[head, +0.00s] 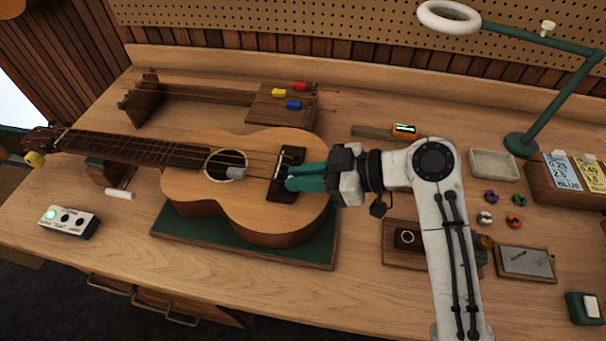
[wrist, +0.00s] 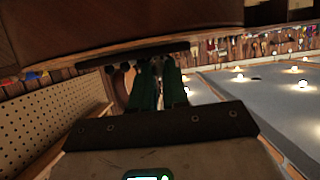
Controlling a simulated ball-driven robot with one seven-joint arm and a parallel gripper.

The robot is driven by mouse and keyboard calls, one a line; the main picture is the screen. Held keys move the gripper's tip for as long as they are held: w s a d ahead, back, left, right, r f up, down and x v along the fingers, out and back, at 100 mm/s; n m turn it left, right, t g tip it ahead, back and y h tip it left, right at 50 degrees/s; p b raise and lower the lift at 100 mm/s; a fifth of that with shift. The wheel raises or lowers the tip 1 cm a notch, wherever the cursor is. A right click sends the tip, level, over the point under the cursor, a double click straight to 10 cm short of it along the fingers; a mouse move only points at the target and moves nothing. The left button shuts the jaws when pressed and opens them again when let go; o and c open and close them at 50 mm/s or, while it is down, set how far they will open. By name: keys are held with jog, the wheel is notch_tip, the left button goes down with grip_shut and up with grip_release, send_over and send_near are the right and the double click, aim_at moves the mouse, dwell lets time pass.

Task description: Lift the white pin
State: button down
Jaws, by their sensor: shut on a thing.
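A ukulele (head: 190,188) lies flat on a green mat, its neck to the left. Its dark bridge (head: 282,194) is at the right of the body. My gripper (head: 288,181) reaches in from the right, its green fingers low over the bridge. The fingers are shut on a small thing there. The wrist view shows a little pale shape between the fingers of my gripper (wrist: 159,72), in keeping with the white pin. In the head view the fingers hide the pin.
A white cylinder (head: 120,193) and a pedal-like box (head: 68,221) lie at left. A wooden rack (head: 190,95) stands behind. A green lamp (head: 522,143) and pale tray (head: 494,165) are at right.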

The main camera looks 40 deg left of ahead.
jog(key=shift+w+r, duration=0.1)
jog(key=shift+r, duration=1)
jog(key=c, duration=1.1)
grip_release()
jog(key=b+v, duration=0.2)
jog(key=v, duration=0.8)
jog(key=shift+w+d+r, duration=0.1)
jog(key=shift+d, duration=0.25)
